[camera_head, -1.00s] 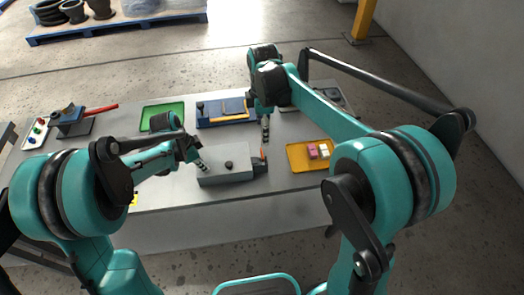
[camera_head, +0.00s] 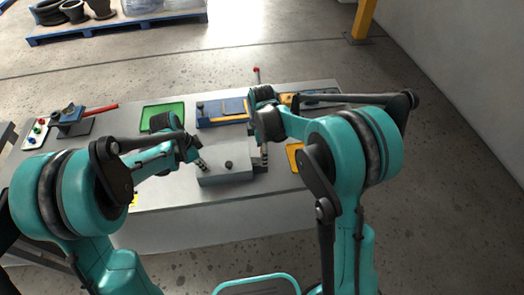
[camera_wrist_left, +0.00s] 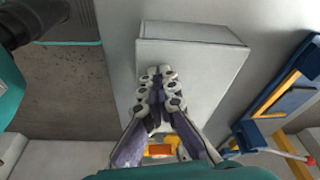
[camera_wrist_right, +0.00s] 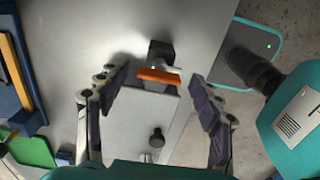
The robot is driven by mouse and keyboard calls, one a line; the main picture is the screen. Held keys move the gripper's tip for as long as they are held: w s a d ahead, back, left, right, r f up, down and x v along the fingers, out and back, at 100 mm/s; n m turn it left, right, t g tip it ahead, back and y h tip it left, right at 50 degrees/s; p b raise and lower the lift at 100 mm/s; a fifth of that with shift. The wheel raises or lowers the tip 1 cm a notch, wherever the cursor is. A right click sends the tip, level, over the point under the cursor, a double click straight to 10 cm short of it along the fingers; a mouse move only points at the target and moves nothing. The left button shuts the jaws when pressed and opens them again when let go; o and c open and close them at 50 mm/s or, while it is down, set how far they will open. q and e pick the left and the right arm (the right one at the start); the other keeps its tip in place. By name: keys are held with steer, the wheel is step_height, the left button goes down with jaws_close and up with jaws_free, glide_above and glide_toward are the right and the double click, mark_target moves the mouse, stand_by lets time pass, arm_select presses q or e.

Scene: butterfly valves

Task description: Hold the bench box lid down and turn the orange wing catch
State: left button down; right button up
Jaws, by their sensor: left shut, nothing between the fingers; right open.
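The grey bench box (camera_head: 225,177) sits at the front middle of the bench, with a black knob (camera_head: 228,165) on its lid. My left gripper (camera_head: 204,166) is shut and empty, its tips at the lid's left part; I cannot tell whether they touch. In the left wrist view its closed fingers (camera_wrist_left: 160,80) lie over the box (camera_wrist_left: 185,52). The orange wing catch (camera_wrist_right: 158,76) is at the box's right end and lies crosswise in the right wrist view. My right gripper (camera_wrist_right: 160,88) is open, with its fingers on either side of the catch. In the head view that gripper (camera_head: 264,160) hides the catch.
Behind the box is a blue fixture (camera_head: 215,113). A green tray (camera_head: 160,109) lies further left, and a yellow tray (camera_head: 294,156) is partly hidden behind my right arm. A red-handled device (camera_head: 75,122) stands at the left. Bare bench lies in front of the box.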

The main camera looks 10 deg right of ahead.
arm_select(q)
steer(key=shift+f, duration=0.1)
arm_select(e)
steer(key=shift+c, duration=0.4)
steer(key=c, duration=1.1)
steer(key=shift+m, duration=0.3)
steer(key=m, duration=0.8)
steer(key=shift+s+m, duration=0.1)
steer(key=shift+m, duration=0.3)
steer(key=m, duration=0.4)
steer(key=shift+m, duration=2.2)
